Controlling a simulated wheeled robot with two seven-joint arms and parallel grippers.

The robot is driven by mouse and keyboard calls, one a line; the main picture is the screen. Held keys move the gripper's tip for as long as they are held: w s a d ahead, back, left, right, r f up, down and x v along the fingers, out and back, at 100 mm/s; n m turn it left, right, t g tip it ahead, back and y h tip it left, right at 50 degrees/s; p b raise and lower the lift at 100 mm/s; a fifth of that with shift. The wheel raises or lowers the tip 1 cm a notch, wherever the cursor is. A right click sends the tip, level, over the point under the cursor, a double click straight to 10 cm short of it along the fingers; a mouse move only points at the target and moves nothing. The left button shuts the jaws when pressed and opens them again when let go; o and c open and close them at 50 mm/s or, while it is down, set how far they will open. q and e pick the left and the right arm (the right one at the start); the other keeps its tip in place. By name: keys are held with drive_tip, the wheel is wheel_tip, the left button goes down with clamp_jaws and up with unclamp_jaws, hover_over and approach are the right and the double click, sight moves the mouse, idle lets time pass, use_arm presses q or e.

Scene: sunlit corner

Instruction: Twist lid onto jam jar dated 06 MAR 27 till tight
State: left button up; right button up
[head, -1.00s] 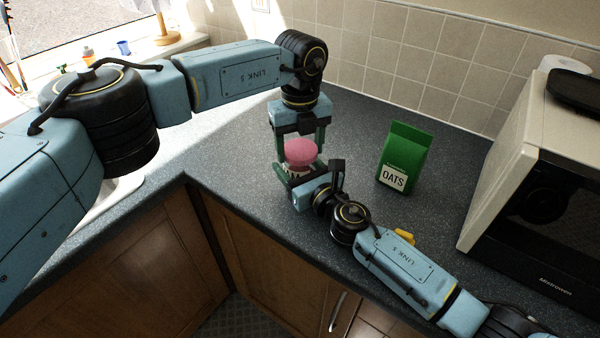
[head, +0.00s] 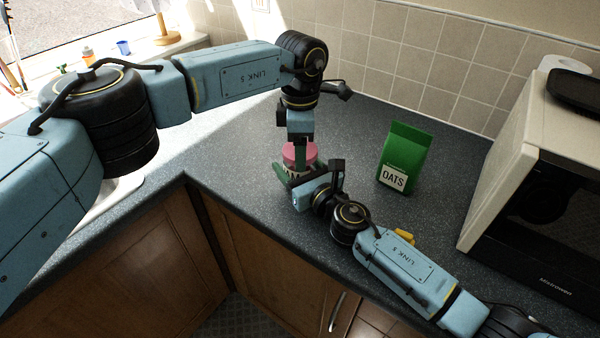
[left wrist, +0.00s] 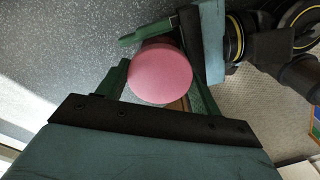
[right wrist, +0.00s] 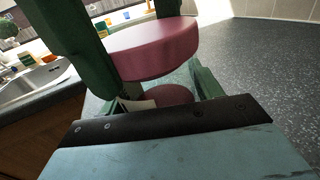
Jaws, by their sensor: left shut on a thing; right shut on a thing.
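The pink lid (head: 298,150) is a round disc over the counter, with my left gripper (head: 301,158) pointing down from above and its green fingers shut on the lid's sides. The lid's flat top shows in the left wrist view (left wrist: 160,73). My right gripper (head: 303,176) comes in from the right and is shut on the jam jar (right wrist: 166,95) directly below the lid. The jar shows only as reddish content and a piece of pale label; fingers and lid hide most of it. No date is readable.
A green oats packet (head: 402,157) stands on the grey counter (head: 240,165) to the right. A microwave (head: 545,190) stands at the far right. A sink (right wrist: 40,78) shows at the left of the right wrist view. The counter behind the grippers is clear.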

use_arm(q)
drive_tip(key=m, duration=0.9)
drive_tip(key=shift+m, duration=0.3)
drive_tip(key=o, duration=1.1)
drive_tip(key=shift+r, duration=2.25)
drive_tip(key=shift+c, duration=0.5)
